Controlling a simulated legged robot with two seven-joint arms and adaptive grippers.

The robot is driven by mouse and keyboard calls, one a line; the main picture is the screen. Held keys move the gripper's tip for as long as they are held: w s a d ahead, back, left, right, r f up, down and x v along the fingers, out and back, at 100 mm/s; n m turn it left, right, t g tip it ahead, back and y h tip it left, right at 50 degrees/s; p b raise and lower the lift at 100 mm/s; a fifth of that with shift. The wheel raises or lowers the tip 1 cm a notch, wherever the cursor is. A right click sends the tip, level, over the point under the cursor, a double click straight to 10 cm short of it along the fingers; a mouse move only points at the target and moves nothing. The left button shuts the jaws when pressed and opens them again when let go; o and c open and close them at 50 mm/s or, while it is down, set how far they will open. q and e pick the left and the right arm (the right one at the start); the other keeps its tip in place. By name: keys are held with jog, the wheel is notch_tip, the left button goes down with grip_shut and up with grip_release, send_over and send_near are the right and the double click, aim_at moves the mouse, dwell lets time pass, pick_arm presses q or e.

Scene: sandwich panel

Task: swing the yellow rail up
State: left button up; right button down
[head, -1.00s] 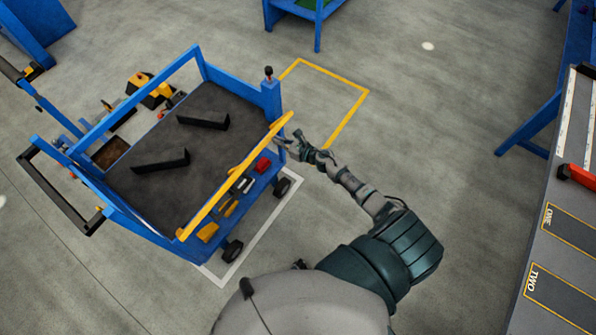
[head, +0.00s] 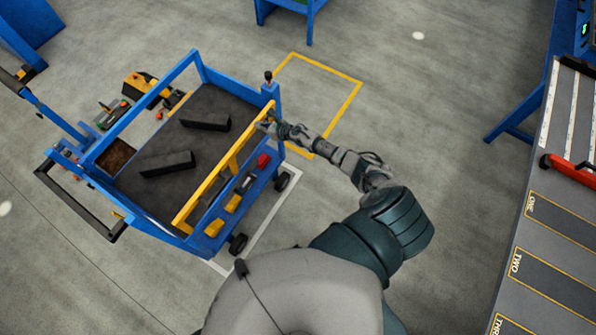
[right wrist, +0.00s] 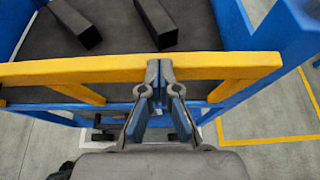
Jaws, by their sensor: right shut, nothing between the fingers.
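The yellow rail (head: 205,189) runs along the near right side of the blue cart (head: 188,61), its far end beside the blue corner post (head: 270,95). In the right wrist view the yellow rail (right wrist: 95,69) crosses from left to right, with yellow arms below it. My right gripper (head: 265,124) is at the rail's far part. In the right wrist view my right gripper (right wrist: 160,68) is shut and empty, its fingertips overlapping the rail; it seems to press against it, but contact is not certain. My left gripper is not in view.
Two black bars (head: 206,121) lie on the cart's dark top. Yellow and red items (head: 263,160) sit on a ledge below the rail. A grey table with marked slots (head: 555,220) stands at the right. Floor between it and the cart is clear.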

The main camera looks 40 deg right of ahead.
jog(key=shift+w+a+r, duration=0.15)
jog(key=shift+w+a, duration=0.15)
jog(key=shift+w, duration=0.25)
jog(key=shift+w+a+r, duration=0.1)
jog(key=shift+w+a, duration=0.15)
jog(key=shift+w, duration=0.25)
jog(key=shift+d, duration=0.1)
